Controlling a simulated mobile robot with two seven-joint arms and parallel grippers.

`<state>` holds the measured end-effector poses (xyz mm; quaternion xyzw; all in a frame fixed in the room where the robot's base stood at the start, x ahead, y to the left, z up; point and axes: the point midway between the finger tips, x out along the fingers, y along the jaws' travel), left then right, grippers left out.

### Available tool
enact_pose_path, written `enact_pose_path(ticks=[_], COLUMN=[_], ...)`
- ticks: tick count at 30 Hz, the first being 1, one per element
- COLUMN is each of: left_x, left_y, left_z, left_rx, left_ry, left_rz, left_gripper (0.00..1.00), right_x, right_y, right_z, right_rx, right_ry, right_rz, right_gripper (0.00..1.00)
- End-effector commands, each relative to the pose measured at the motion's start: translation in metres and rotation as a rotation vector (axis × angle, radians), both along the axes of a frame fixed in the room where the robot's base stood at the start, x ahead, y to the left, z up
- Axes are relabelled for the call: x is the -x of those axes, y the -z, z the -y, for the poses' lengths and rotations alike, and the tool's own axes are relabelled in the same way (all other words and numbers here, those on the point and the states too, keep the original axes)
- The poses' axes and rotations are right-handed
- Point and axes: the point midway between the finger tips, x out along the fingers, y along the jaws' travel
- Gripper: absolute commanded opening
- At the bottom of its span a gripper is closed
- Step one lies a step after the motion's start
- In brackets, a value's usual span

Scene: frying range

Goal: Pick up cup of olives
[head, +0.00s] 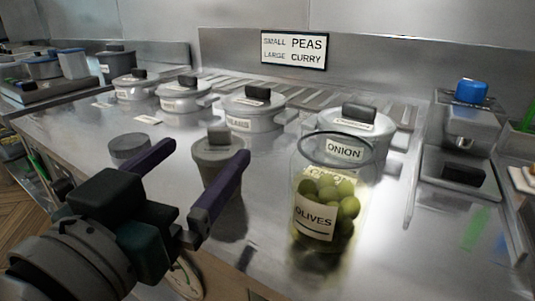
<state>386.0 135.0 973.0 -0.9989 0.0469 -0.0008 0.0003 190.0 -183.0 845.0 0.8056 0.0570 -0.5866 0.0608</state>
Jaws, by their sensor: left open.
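The cup of olives (340,212) is a clear glass with green olives in its lower half and a white OLIVES label. It stands upright on the steel counter at the front, right of the picture's middle. My left gripper (197,163) comes in from the lower left with its two purple fingers spread apart. It is empty and left of the cup, not touching it. A grey lidded pot (217,160) stands behind the fingers, partly hidden by the right one. My right gripper does not show.
Several white lidded pots with labels stand in a row behind, the ONION pot (372,130) just behind the cup. A short grey cylinder (129,146) is by the left finger. A blue-topped container (471,92) stands at right.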

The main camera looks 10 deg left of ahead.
Motion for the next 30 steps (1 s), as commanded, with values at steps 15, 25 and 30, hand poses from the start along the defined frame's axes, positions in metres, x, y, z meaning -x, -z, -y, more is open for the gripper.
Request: enact_pose_path(ticks=[15, 25, 30], left_x=[-0.056, -0.058, -0.058], left_y=[0.009, 0.008, 0.008], left_z=[0.008, 0.009, 0.009], left_rx=[0.002, 0.001, 0.001], left_ry=[0.0, 0.0, 0.001], left_rz=[0.001, -0.001, -0.001], left_gripper=[1.0, 0.93, 0.74], right_x=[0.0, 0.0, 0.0], right_y=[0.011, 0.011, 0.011], right_z=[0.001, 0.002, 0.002], right_rx=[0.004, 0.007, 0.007], right_ry=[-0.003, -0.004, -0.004], right_rz=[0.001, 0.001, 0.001], right_gripper=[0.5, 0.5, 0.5])
